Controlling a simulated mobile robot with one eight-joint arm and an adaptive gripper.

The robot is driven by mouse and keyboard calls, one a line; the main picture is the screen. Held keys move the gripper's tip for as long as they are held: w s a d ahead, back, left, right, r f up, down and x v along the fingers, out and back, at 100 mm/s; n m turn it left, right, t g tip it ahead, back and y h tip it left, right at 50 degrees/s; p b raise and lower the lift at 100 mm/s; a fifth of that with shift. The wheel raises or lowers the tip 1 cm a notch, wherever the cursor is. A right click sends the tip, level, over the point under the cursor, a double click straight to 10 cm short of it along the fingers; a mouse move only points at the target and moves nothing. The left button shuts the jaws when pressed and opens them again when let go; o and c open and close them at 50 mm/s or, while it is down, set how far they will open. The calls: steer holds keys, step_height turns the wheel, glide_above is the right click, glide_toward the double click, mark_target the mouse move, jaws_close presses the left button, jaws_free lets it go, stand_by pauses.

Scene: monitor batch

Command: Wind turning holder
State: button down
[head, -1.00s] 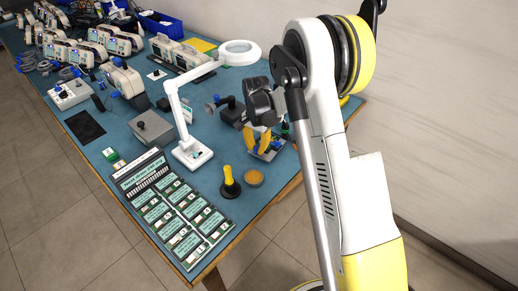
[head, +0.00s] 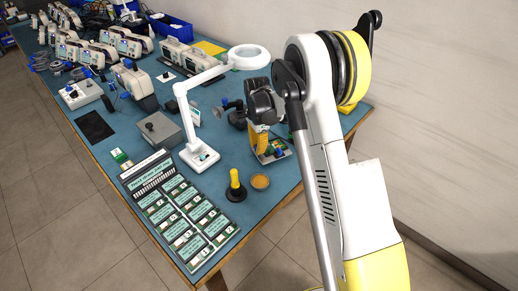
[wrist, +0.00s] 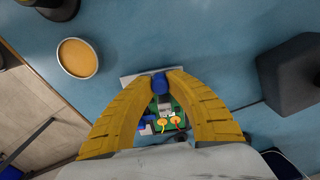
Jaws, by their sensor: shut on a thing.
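The turning holder (head: 283,156) stands on the blue bench near its right end, mostly behind my gripper (head: 262,150). In the wrist view, its blue knob (wrist: 160,86) sits between the yellow fingertips of my gripper (wrist: 161,76), which are shut on it. A pale plate edge (wrist: 127,79) shows beside the knob. Below the knob, between the fingers, is a green circuit board (wrist: 181,107) with yellow, red, blue and white parts. The fingers and wrist hide the rest of the holder.
A round tin of amber material (head: 260,181) and a yellow-handled tool on a black base (head: 235,187) stand in front. A magnifier lamp (head: 198,155) stands to the left. A dark block (wrist: 290,75) is right of the fingers in the wrist view. The bench edge is near.

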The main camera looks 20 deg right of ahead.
steer(key=shift+w+m, duration=0.6)
steer(key=shift+m, duration=0.4)
steer(key=shift+w+m, duration=0.55)
steer(key=shift+m, duration=0.45)
steer(key=shift+w+d+m, duration=0.2)
steer(key=shift+w+m, duration=0.25)
steer(key=shift+m, duration=0.4)
steer(key=shift+w+d+m, duration=0.2)
steer(key=shift+w+m, duration=0.25)
steer(key=shift+m, duration=0.4)
steer(key=shift+w+d+m+p, duration=0.2)
steer(key=shift+w+d+m, duration=0.15)
steer(key=shift+m, duration=0.45)
steer(key=shift+w+d+m+p, duration=0.25)
steer(key=shift+w+m, duration=0.15)
steer(key=shift+m, duration=0.4)
steer(key=shift+w+d+m, duration=0.25)
steer(key=shift+d+m, duration=0.1)
steer(key=shift+m, duration=0.45)
steer(key=shift+w+d+m, duration=0.25)
steer(key=shift+d+m, duration=0.1)
steer(key=shift+m, duration=0.45)
steer(key=shift+w+d, duration=0.1)
steer(key=c, duration=1.3)
jaws_free()
